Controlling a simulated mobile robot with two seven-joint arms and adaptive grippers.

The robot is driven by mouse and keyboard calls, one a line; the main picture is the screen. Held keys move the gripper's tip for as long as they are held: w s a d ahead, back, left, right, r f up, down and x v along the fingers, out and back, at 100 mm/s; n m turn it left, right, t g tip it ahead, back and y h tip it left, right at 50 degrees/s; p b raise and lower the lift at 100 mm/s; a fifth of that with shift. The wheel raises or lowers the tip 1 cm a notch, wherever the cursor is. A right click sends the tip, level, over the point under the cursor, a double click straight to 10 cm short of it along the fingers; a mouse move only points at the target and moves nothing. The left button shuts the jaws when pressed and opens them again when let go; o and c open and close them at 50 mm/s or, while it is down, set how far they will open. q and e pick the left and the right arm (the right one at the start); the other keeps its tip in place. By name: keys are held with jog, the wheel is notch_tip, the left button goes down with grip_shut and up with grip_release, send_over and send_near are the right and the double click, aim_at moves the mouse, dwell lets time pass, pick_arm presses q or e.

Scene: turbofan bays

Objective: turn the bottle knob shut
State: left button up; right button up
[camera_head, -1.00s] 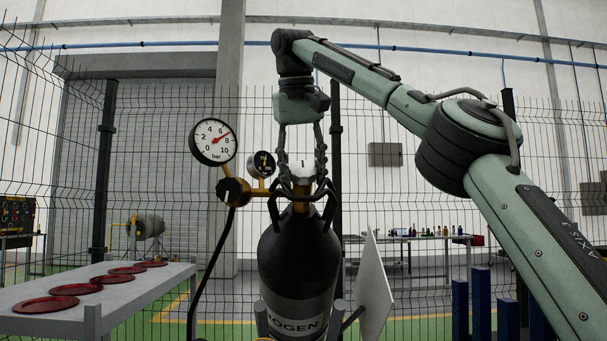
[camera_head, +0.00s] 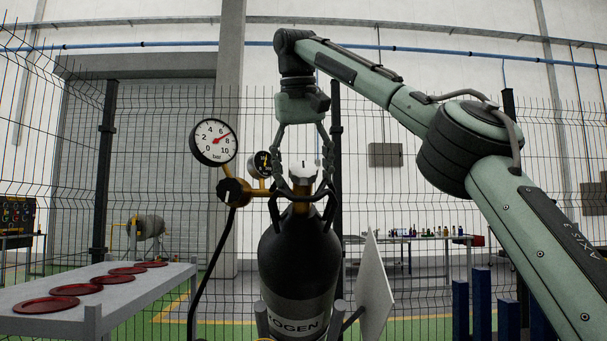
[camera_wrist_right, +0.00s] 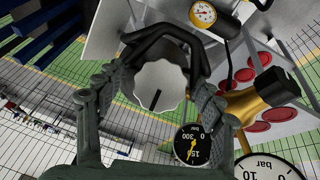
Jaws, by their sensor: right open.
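The bottle knob (camera_head: 304,172) is pale with a dark pointer line and sits on the brass valve (camera_head: 301,205) of a black gas bottle (camera_head: 297,262). The bottle stands upright, its label partly cut off. My right gripper (camera_head: 304,188) reaches down from above with fingers spread on both sides of the knob. In the right wrist view the fluted knob (camera_wrist_right: 160,86) lies between the fingers, its pointer line towards the palm. I see a gap between fingers and knob; the dark fingertips are hard to separate from the bottle behind. My left gripper is not in view.
A large pressure gauge (camera_head: 214,142) and a smaller gauge (camera_head: 262,163) sit close left of the knob, with a black hose (camera_head: 211,268). A white panel (camera_head: 375,288) stands right of the bottle. A grey bench (camera_head: 150,299) with red discs is at left, and mesh fencing is behind.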

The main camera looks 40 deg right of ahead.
aim_at(303, 168)
jog(key=shift+v, duration=2.6)
jog(key=s+a, duration=0.8)
jog(key=shift+s, duration=0.4)
jog(key=shift+w+f, duration=0.1)
jog(key=w+d, duration=0.7)
jog(key=w, duration=0.1)
jog(key=shift+w+d, duration=0.2)
jog(key=shift+d, duration=0.15)
jog(key=shift+w+d+f, duration=0.25)
jog(key=shift+f, duration=0.05)
jog(key=shift+w+d+f, duration=0.15)
jog(key=shift+f, duration=0.4)
